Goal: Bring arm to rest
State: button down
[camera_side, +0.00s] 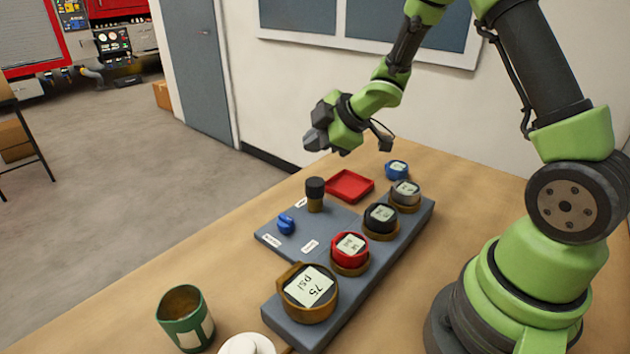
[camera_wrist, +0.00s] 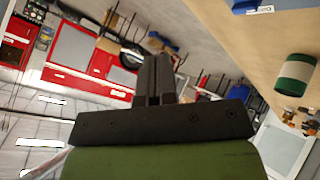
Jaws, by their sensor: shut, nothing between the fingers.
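My gripper (camera_side: 318,137) is raised above the far left side of the table in the side view, clear of everything on it. It is shut and empty. In the wrist view the closed fingers (camera_wrist: 158,78) point out toward the room, with red cabinets beyond. Below and to the right of it in the side view is a grey panel (camera_side: 330,232) with a row of round gauges. The large gauge (camera_side: 309,288) reads 75 psi. A red gauge (camera_side: 350,246), a black gauge (camera_side: 381,215) and a grey gauge (camera_side: 405,190) follow behind it.
A red tray (camera_side: 350,186) and a small blue gauge (camera_side: 397,169) are at the back. A green mug (camera_side: 184,312) and a white round thing (camera_side: 246,345) are at the front. A wall stands behind.

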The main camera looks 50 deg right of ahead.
dwell(0.3)
jog(key=s+r+m+h, duration=0.4)
jog(key=s+r+m, duration=0.35)
jog(key=r, duration=0.55)
jog(key=s+a+r+m+g+y, duration=0.1)
jog(key=s+a+m, duration=0.3)
jog(key=s, duration=0.4)
jog(key=s+a+r+m+y, duration=0.1)
jog(key=s+a+m+y, duration=0.2)
jog(key=s, duration=0.4)
jog(key=shift+s+a+r+m+g, duration=0.35)
jog(key=shift+s+a+m+g, duration=0.1)
jog(key=shift+a, duration=0.7)
